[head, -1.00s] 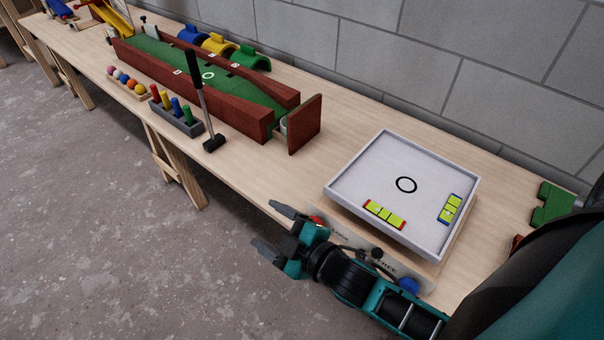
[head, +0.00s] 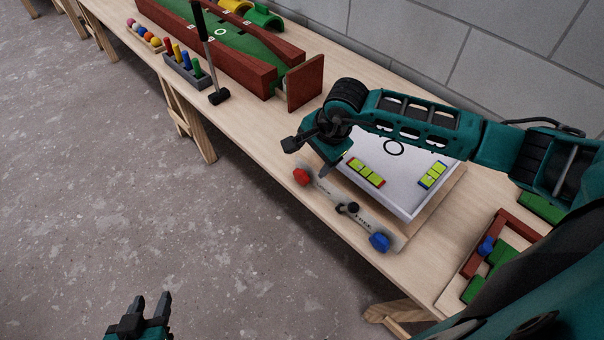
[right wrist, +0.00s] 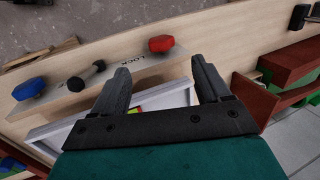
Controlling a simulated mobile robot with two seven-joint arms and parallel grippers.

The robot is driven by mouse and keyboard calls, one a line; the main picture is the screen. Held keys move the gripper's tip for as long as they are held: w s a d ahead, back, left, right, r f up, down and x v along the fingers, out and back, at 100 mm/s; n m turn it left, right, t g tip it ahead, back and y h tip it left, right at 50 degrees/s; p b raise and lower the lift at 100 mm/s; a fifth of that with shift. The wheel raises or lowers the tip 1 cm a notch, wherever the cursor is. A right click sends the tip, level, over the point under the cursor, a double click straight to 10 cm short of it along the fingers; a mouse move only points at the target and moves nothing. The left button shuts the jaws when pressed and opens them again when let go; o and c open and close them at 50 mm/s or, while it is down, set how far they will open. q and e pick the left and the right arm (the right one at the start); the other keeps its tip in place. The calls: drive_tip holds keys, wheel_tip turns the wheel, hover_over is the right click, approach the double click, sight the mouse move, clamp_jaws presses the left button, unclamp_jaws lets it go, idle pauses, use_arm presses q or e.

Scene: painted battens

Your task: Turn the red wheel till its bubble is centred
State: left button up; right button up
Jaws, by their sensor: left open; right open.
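The red wheel (head: 301,176) sits at the left end of a pale panel along the tray's front; it also shows in the right wrist view (right wrist: 161,44). My right gripper (head: 309,158) is open and empty just above and behind it. In the right wrist view the red wheel lies beyond the gap between my fingertips (right wrist: 160,70), apart from them. The red-ended yellow-green vial (head: 366,173) lies on the white tray (head: 412,212); its bubble is too small to place. My left gripper (head: 140,308) is open and empty at the bottom, over the floor.
A blue wheel (head: 380,242) and a black lever knob (head: 352,208) share the panel, marked LOCK and FREE. A blue-ended vial (head: 433,174) lies on the tray. A mallet (head: 218,96) and a green lane (head: 232,52) stand left. A puzzle frame (head: 490,255) lies right.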

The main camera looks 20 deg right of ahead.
sight(303, 174)
drive_tip(key=x, duration=0.4)
drive_tip(key=b+x, duration=0.1)
drive_tip(key=x, duration=0.3)
drive_tip(key=d+b+x, duration=0.1)
drive_tip(key=x, duration=0.3)
drive_tip(key=shift+w+a+f, duration=0.1)
drive_tip(key=shift+w+f, duration=0.15)
drive_tip(key=shift+f, duration=0.05)
